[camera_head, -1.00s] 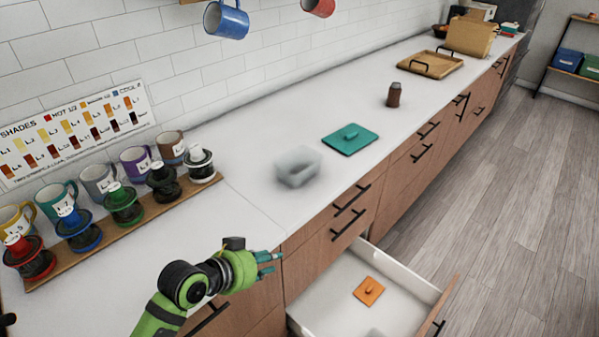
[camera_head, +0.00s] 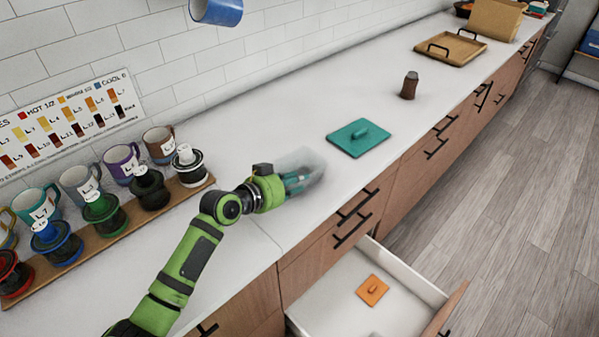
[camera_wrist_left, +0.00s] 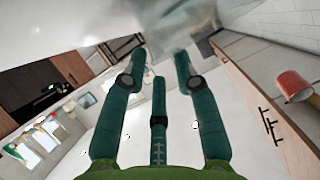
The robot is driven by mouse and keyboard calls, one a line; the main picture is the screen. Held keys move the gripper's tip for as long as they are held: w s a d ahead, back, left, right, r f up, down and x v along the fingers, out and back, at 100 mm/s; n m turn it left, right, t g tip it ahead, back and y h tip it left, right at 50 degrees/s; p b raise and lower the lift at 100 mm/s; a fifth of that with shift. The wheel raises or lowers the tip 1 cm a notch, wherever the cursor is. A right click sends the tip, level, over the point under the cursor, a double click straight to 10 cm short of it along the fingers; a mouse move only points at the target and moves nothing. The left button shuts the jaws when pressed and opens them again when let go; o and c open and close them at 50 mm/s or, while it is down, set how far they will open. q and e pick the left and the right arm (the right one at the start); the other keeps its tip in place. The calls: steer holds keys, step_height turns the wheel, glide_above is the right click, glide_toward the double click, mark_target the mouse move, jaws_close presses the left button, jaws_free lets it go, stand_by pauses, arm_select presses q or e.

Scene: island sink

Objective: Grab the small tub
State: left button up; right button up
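The small tub (camera_head: 308,160) is a clear, greyish, see-through container on the white counter, near the front edge. My left gripper (camera_head: 300,182) is at the tub's near left side, and its teal fingers overlap the tub in the head view. In the left wrist view the three fingers of the left gripper (camera_wrist_left: 160,60) are spread apart. The blurred clear tub (camera_wrist_left: 196,48) shows just beyond their tips there. I cannot tell whether the fingers touch it. My right gripper is not in view.
A teal lid (camera_head: 358,137) lies on the counter right of the tub, with a brown shaker (camera_head: 409,85) beyond. Mugs and capped jars stand on a wooden board (camera_head: 120,232) at left. Below, an open drawer (camera_head: 335,300) holds an orange lid (camera_head: 372,290).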

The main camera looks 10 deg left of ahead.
arm_select(q)
steer(key=shift+x, duration=1.2)
steer(key=x, duration=0.3)
steer(key=shift+w+f, duration=0.1)
steer(key=shift+w, duration=0.05)
steer(key=shift+c, duration=1.3)
jaws_close()
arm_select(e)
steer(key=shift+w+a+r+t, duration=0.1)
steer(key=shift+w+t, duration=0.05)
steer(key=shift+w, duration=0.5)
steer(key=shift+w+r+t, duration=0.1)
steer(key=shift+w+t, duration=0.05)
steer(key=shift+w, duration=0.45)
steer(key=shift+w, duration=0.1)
